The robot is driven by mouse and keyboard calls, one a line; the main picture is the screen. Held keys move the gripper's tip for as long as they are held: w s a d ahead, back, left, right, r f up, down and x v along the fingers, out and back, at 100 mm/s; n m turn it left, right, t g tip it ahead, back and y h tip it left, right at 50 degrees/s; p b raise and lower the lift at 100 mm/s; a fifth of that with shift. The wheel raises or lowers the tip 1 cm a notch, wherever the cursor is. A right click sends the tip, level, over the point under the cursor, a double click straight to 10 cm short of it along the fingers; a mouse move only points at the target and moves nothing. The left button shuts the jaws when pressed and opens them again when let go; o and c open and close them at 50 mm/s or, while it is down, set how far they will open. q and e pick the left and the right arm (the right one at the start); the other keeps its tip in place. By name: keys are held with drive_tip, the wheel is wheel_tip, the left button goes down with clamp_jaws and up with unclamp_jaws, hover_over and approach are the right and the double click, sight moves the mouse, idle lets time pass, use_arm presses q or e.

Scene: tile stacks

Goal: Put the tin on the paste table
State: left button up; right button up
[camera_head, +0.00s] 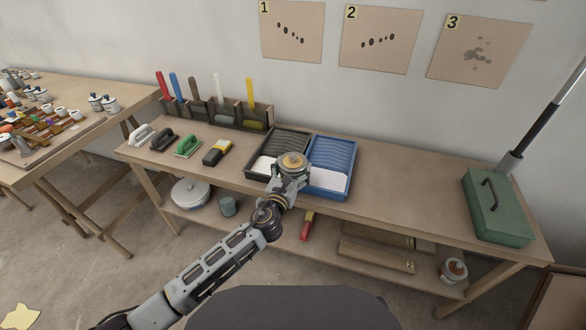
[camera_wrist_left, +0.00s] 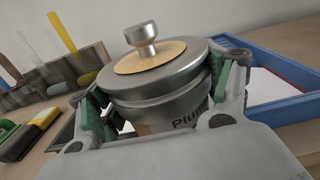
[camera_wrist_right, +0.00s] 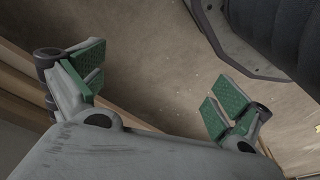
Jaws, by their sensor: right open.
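The tin (camera_head: 293,161) is grey metal with a tan disc and a knob on its lid. In the left wrist view the tin (camera_wrist_left: 160,85) is upright between the green finger pads, with part of a label showing. My left gripper (camera_head: 287,180) is shut on it, over the two trays on the long bench. No label marks the paste table; a wooden trestle table (camera_head: 95,90) at the far left holds jars and small pieces. My right gripper (camera_wrist_right: 155,95) is open and empty, with floor behind it, and is outside the head view.
The long bench (camera_head: 390,190) has a black tray (camera_head: 265,164), a blue tray (camera_head: 330,165), a brush rack (camera_head: 215,112), several trowels and a green box (camera_head: 497,205). Its right middle is bare. A gap separates the two tables.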

use_arm(q)
drive_tip(key=o, duration=0.4)
use_arm(e)
drive_tip(key=shift+s+f, duration=0.1)
drive_tip(key=shift+s, duration=0.1)
use_arm(q)
drive_tip(key=shift+r, duration=0.2)
drive_tip(key=shift+r+p, duration=0.3)
drive_tip(key=shift+s+a+r, duration=0.1)
drive_tip(key=shift+s+a, duration=0.05)
drive_tip(key=shift+s, duration=0.35)
drive_tip(key=shift+p+v, duration=0.55)
drive_tip(key=shift+v, duration=4.95)
use_arm(e)
drive_tip(key=shift+s+d+f, duration=0.2)
drive_tip(key=shift+d+f, duration=0.05)
drive_tip(key=shift+f, duration=0.6)
drive_tip(key=shift+s+d+f, duration=0.15)
drive_tip(key=shift+d+f, duration=0.1)
drive_tip(key=shift+f, duration=0.65)
drive_tip(key=shift+s+d+f, duration=0.2)
drive_tip(key=shift+d+f, duration=0.05)
drive_tip(key=shift+f, duration=0.6)
use_arm(q)
drive_tip(key=shift+r, duration=0.1)
use_arm(e)
drive_tip(key=shift+w+r, duration=0.1)
drive_tip(key=shift+w, duration=0.05)
